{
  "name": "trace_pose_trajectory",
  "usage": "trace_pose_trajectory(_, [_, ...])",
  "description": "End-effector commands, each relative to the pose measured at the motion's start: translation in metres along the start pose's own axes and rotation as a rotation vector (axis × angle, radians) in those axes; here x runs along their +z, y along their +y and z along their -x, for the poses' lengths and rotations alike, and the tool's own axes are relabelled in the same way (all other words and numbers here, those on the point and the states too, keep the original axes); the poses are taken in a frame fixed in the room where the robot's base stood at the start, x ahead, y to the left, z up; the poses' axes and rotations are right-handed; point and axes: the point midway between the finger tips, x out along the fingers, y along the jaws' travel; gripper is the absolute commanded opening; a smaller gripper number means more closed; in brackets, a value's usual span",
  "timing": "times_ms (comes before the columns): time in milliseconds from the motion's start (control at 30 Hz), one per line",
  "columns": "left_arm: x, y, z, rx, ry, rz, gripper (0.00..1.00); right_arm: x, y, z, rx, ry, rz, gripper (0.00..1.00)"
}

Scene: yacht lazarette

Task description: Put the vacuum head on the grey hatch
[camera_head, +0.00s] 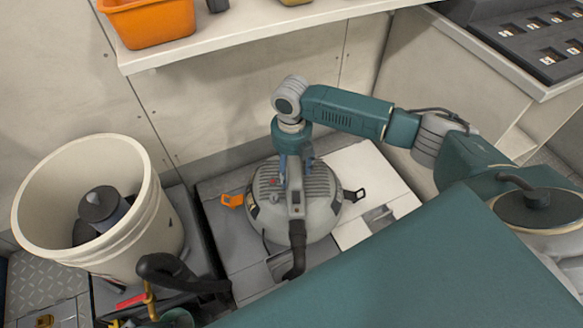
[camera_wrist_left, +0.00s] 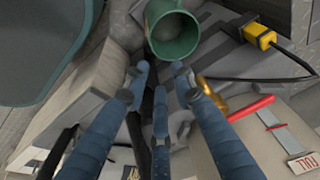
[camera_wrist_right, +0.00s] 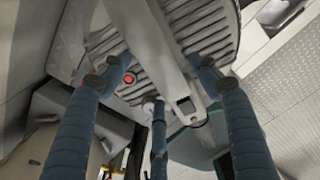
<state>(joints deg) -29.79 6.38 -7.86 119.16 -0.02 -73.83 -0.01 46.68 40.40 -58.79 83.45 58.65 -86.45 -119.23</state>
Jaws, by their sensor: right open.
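The vacuum head (camera_head: 322,212) is a grey ribbed dome with a red button, an orange latch and a black latch. It stands upright on the floor hatches, covering part of the grey hatch (camera_head: 222,250) and reaching the edge of the paler hatch (camera_head: 378,180). My right gripper (camera_head: 293,172) is directly above it, open, pointing down. In the right wrist view, its spread fingers (camera_wrist_right: 158,82) are on both sides of the grey handle; contact cannot be told.
A white bucket (camera_head: 80,190) with dark things inside stands at the left. Tools and a black hose handle (camera_head: 170,270) lie in front of it. A shelf with an orange bin (camera_head: 150,22) overhangs the back. The paler hatch's right part is clear.

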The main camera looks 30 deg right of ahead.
Motion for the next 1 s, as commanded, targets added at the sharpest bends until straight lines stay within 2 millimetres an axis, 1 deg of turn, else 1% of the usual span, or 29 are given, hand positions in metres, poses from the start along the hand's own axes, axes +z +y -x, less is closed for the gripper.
trace_pose_trajectory(67, [-0.001, 0.0, 0.002, 0.0, 0.003, 0.0, 0.26, 0.001, 0.0, 0.006, 0.001, -0.002, 0.0, 0.61])
trace_pose_trajectory(100, [-0.001, 0.0, -0.001, 0.0, 0.004, 0.0, 0.26, 0.001, 0.001, 0.011, 0.002, -0.003, 0.0, 0.61])
trace_pose_trajectory(167, [0.004, 0.001, -0.012, 0.001, -0.007, -0.001, 0.26, 0.002, 0.001, 0.019, 0.003, -0.004, -0.001, 0.61])
trace_pose_trajectory(300, [0.012, 0.002, -0.031, 0.003, -0.019, -0.003, 0.26, 0.001, 0.001, 0.044, 0.003, -0.003, -0.001, 0.61])
trace_pose_trajectory(400, [0.018, 0.003, -0.042, 0.004, -0.025, -0.004, 0.26, 0.001, 0.001, 0.059, 0.003, -0.003, 0.001, 0.61])
trace_pose_trajectory(500, [0.023, 0.003, -0.051, 0.005, -0.03, -0.005, 0.26, 0.001, 0.001, 0.07, 0.002, -0.001, 0.0, 0.61])
trace_pose_trajectory(633, [0.026, 0.003, -0.057, 0.005, -0.031, -0.005, 0.26, 0.001, 0.001, 0.076, 0.002, 0.0, -0.001, 0.61])
trace_pose_trajectory(1000, [0.026, 0.003, -0.057, 0.005, -0.031, -0.006, 0.26, 0.0, 0.0, 0.076, 0.001, 0.0, -0.001, 0.61])
